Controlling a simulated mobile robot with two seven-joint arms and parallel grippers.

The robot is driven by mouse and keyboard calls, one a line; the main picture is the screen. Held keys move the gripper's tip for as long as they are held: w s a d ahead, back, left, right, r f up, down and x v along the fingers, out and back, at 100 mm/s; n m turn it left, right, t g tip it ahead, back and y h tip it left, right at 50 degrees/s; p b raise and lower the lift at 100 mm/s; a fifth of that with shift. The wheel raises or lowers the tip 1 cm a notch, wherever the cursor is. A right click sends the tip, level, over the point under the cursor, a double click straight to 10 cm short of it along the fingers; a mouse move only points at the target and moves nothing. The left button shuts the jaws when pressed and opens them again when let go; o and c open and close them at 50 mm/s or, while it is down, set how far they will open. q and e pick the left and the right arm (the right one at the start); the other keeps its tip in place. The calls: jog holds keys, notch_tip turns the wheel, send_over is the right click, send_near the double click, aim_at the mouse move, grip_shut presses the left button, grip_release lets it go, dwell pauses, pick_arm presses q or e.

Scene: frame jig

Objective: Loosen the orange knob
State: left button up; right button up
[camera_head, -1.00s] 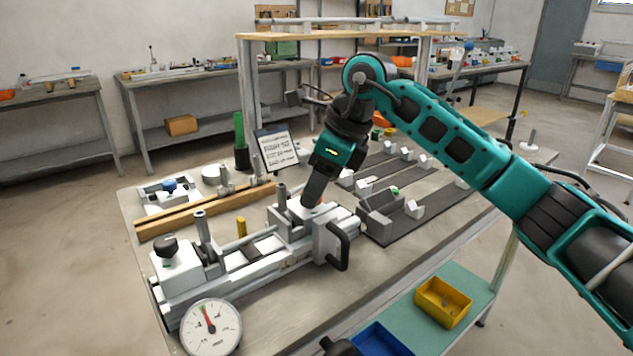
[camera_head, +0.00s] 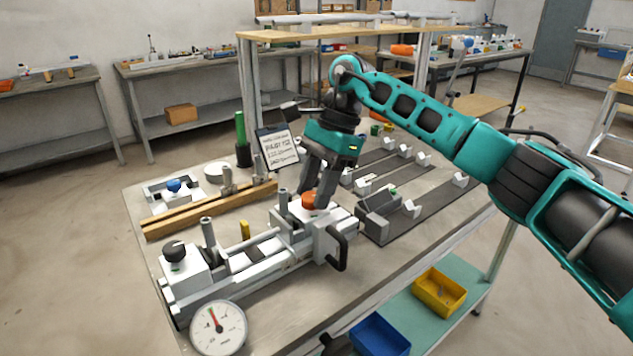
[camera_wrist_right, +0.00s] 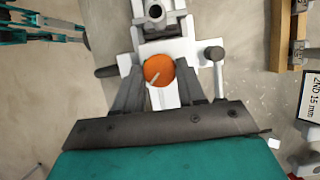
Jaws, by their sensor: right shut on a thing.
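The orange knob (camera_head: 312,201) sits on top of the right end block of the white frame jig (camera_head: 262,262). It also shows in the right wrist view (camera_wrist_right: 158,70), round, with a pale line mark on its top. My right gripper (camera_head: 316,194) comes down on it from above, with one dark finger on each side, shut on the knob; the fingers also show in the right wrist view (camera_wrist_right: 162,76). The fingers hide part of the knob's sides. My left gripper is not in view.
A dial gauge (camera_head: 218,327) stands at the jig's front left end, near a black knob (camera_head: 174,250). A black handle (camera_head: 340,250) sticks out beside the orange knob's block. A text card (camera_head: 277,146) stands behind. Wooden bars (camera_head: 208,209) lie at the left.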

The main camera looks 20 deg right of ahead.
jog(key=n, duration=0.1)
jog(key=n+g, duration=0.1)
jog(key=shift+w+a+r+n+h, duration=0.1)
jog(key=shift+w+n+h, duration=0.05)
jog(key=shift+n+h, duration=0.2)
jog(key=n+h+p, duration=0.1)
jog(key=n, duration=0.2)
jog(key=shift+g, duration=0.4)
jog(key=shift+w+a+n, duration=0.1)
jog(key=shift+n, duration=0.85)
jog(key=shift+h, duration=0.25)
jog(key=o, duration=1.1)
jog(key=shift+c, duration=0.2)
